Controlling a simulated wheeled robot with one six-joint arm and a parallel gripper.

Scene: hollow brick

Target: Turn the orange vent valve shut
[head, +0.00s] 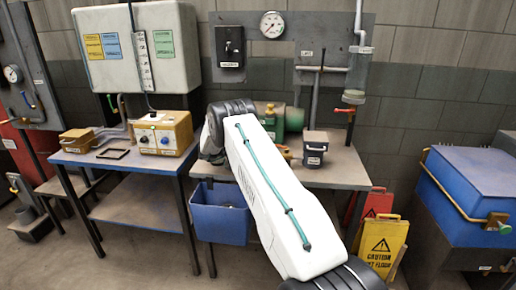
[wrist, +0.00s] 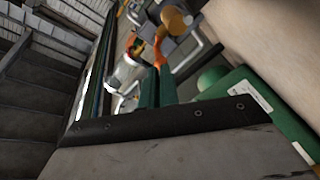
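An orange part (head: 284,152), possibly the vent valve, shows beside my arm on the bench in the head view, partly hidden by the arm. In the wrist view an orange handle (wrist: 158,52) sits by pale metal fittings, just beyond the tips of two dark green fingers. These fingers look like my gripper (wrist: 158,72), close together with a narrow gap. I cannot tell whether they touch or hold the handle. In the head view my gripper is hidden behind my arm. Another small orange-red handle (head: 346,111) is on the wall pipe at the right.
A green tank (head: 294,118) stands behind my arm, and a dark lidded box (head: 315,148) stands to its right on the bench (head: 345,172). A blue bin (head: 219,212) hangs below the bench's left end. A yellow floor sign (head: 382,245) stands at the right.

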